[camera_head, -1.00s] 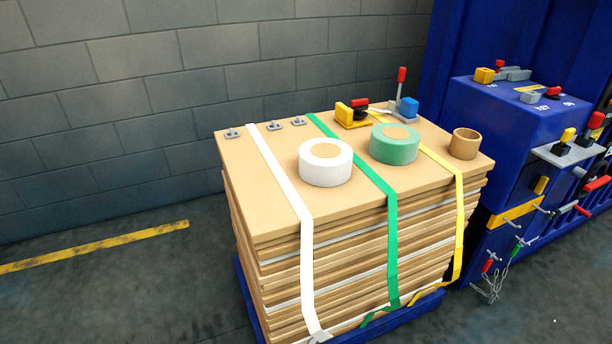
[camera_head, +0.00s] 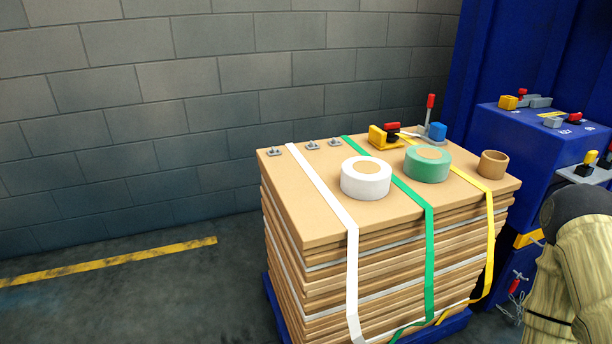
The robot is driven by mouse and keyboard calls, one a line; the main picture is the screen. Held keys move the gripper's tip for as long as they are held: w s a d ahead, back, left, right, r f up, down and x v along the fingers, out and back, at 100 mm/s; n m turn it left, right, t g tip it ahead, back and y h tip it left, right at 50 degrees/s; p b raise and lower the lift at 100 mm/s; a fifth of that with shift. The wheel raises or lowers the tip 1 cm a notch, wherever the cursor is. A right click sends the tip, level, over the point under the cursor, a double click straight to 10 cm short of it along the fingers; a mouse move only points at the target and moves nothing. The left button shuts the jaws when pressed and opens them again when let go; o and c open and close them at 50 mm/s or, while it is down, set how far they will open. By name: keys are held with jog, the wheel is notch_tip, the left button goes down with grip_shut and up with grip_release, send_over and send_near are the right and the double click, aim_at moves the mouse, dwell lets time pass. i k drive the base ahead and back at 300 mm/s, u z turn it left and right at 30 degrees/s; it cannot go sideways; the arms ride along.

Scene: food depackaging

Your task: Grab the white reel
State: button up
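The white reel (camera_head: 366,180) lies flat on top of a stack of tan boards (camera_head: 300,215), near the front edge and right of the white strap (camera_head: 318,182). Its round centre is tan. A green reel (camera_head: 427,166) lies to its right and slightly behind, apart from it. A sleeved part of my arm with a dark joint shows at the lower right edge, well to the right of the white reel. My gripper itself is out of view.
A brown ring (camera_head: 492,164) stands at the stack's right corner. Yellow and blue tools with red handles (camera_head: 384,136) and small metal clips (camera_head: 312,145) lie along the back. A blue machine (camera_head: 535,140) stands right. Floor (camera_head: 140,290) left of the stack is clear.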

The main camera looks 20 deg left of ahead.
aim_at(367, 178)
jog(key=u, duration=0.7)
jog(key=i, duration=0.35)
